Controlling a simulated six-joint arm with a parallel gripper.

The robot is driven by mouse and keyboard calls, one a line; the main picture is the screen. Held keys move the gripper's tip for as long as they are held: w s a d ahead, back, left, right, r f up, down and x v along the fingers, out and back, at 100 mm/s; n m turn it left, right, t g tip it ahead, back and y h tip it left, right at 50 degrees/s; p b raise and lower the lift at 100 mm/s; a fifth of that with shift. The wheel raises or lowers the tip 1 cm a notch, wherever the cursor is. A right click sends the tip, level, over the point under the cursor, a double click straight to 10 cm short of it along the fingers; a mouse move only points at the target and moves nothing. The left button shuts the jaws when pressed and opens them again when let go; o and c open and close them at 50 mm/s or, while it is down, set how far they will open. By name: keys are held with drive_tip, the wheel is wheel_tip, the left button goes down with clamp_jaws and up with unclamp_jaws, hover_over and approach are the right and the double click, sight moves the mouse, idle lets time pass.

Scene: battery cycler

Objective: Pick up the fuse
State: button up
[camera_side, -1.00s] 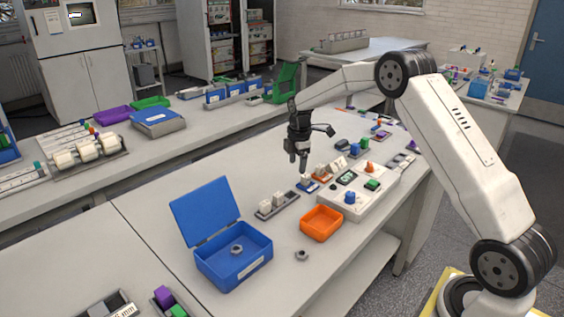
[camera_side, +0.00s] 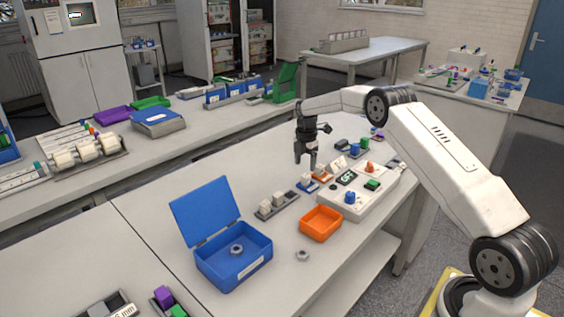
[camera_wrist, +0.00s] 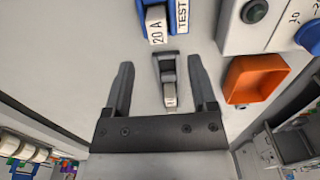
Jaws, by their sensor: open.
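A white fuse (camera_wrist: 156,28) marked 20 A sits in a blue holder (camera_wrist: 178,10) labelled TEST, at the top of the wrist view. The blue holder also shows in the side view (camera_side: 308,186). A grey rack (camera_side: 289,204) holds white blocks that look like fuses (camera_side: 265,206); a white-ended piece (camera_wrist: 170,94) in a grey holder shows between the fingers in the wrist view. My gripper (camera_side: 305,161) is open and empty, above the bench near the blue holder. Its fingers show wide apart in the wrist view (camera_wrist: 160,65).
An orange tray (camera_side: 306,229) and a white unit with a blue knob (camera_side: 350,197) lie right of the rack. An open blue box (camera_side: 226,274) holds a nut. Another nut (camera_side: 302,255) lies loose. An orange holder (camera_side: 323,175) is beside the blue one.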

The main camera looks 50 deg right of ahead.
sight(304, 176)
drive_tip(key=shift+f, duration=0.55)
drive_tip(key=shift+w+d+f, duration=0.1)
drive_tip(key=shift+f, duration=2.45)
clamp_jaws()
